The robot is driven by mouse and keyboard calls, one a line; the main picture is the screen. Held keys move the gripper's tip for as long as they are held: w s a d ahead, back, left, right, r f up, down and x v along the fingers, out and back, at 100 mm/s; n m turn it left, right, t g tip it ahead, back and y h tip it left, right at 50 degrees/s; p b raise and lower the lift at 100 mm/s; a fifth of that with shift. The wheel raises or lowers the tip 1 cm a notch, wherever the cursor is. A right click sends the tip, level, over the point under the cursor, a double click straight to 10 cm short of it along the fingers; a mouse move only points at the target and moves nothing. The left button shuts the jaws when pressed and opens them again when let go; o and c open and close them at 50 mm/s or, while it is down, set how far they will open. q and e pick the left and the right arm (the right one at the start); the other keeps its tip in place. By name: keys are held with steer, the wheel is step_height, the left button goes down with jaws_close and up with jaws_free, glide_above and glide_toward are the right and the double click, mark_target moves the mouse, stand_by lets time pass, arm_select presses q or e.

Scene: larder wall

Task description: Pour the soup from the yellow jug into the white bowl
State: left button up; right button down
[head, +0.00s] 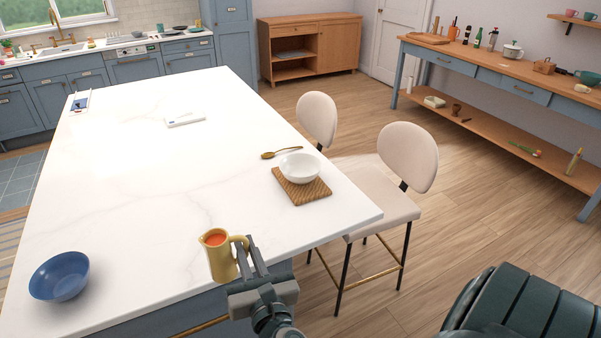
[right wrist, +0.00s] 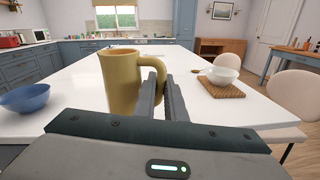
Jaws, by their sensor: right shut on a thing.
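The yellow jug (head: 221,260) holds orange-red soup (head: 215,239) and is upright at the near edge of the white island. My right gripper (head: 253,258) is shut on the jug's handle. In the right wrist view the jug (right wrist: 121,80) stands left of the fingers (right wrist: 165,90), with its handle between them. I cannot tell whether the jug touches the counter. The white bowl (head: 299,167) sits on a brown ribbed wooden board (head: 305,192) at the island's right side, beyond and to the right of the jug. Its inside looks empty. My left gripper is not in view.
A blue bowl (head: 59,276) stands at the island's near left. A wooden spoon (head: 281,153) lies behind the white bowl. A white box (head: 185,119) and a small tray (head: 79,102) lie farther back. Two cream chairs (head: 408,158) stand along the right edge. The island's middle (head: 150,180) is clear.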

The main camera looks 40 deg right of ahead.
steer(key=w+d+m+g+h, duration=1.2)
steer(key=w+d+m+g, duration=0.3)
steer(key=w, duration=0.8)
steer(key=d+f+g, duration=0.1)
steer(key=d+g, duration=0.2)
steer(key=d, duration=0.1)
steer(key=shift+w+d+g, duration=0.15)
steer(key=shift+d+g, duration=0.05)
steer(key=shift+g, duration=0.1)
steer(key=shift+m, duration=0.3)
steer(key=shift+d+r, duration=0.1)
steer(key=shift+d, duration=0.05)
